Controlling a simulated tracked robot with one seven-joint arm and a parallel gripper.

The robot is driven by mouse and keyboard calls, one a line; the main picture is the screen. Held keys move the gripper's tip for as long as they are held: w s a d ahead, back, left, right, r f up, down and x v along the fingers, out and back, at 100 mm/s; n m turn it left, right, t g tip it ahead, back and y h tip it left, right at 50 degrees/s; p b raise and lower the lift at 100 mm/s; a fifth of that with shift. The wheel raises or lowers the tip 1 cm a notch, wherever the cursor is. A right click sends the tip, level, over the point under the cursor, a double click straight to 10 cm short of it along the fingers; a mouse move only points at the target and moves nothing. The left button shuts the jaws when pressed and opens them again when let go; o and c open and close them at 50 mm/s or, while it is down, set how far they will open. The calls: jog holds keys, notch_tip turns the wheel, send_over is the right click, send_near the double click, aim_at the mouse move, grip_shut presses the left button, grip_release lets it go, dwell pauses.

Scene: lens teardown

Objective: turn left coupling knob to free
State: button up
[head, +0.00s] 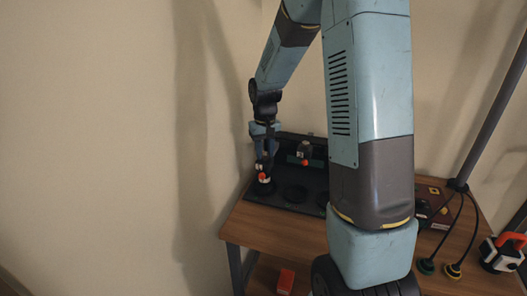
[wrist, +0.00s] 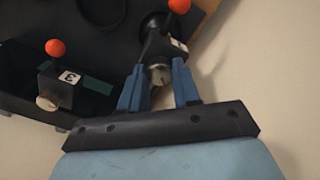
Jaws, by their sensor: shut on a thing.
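The left coupling unit shows in the wrist view as a dark block (wrist: 165,47) with an orange ball lever (wrist: 179,5) and a pale metallic knob (wrist: 158,76) on its near side. My gripper (wrist: 159,66) has its two blue fingers on either side of this knob and is shut on it. In the head view my gripper (head: 264,163) points down at the left unit, whose orange ball (head: 262,176) shows below the fingers. The fingers partly hide the knob, and I cannot read its turn position.
A second coupling unit (wrist: 68,84) marked 3, with an orange ball and pale knob, stands left in the wrist view. In the head view it (head: 304,151) stands right of my gripper. The black fixture (head: 290,207) sits on a wooden table (head: 270,232) close to the wall.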

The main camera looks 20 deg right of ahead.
aim_at(265, 154)
jog(key=n, duration=0.3)
jog(key=shift+w+r+n, duration=0.1)
jog(key=shift+n, duration=2)
jog(key=o, duration=1.1)
jog(key=shift+c, duration=0.2)
notch_tip(265, 154, up, 14)
jog(key=shift+f, duration=0.2)
